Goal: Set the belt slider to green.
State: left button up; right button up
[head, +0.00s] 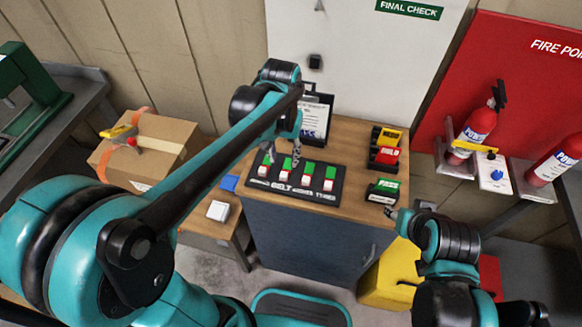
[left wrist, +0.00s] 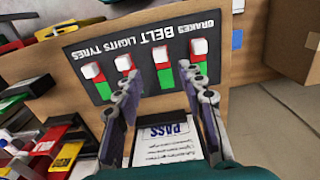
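The dark slider panel (head: 318,195) lies on the wooden stand top, lettered for brakes, belt, lights and tyres. The belt slider's white knob (left wrist: 161,55) is at the lettered end of its slot, with the green strip (left wrist: 165,78) uncovered beyond it. The other knobs stand at the same end. My left gripper (head: 284,160) is over the panel, its fingers spread. In the left wrist view its fingertips (left wrist: 160,82) are apart, either side of the belt slot, with nothing held; contact is unclear. My right gripper (head: 402,213) is low at the right, too small to judge.
A clipboard with a PASS sheet (left wrist: 166,142) stands behind the panel. Card trays (head: 385,150) and a green-topped stack (head: 382,190) are at its right. A cardboard box (head: 145,150) is at the left; fire extinguishers (head: 474,130) stand at the far right.

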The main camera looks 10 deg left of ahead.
aim_at(284, 174)
pick_arm(q)
notch_tip(284, 174, down, 8)
jog(key=b, duration=0.2)
jog(key=shift+s+r+b, duration=0.1)
jog(key=shift+r+b, duration=0.15)
jog(key=shift+b, duration=0.1)
grip_shut()
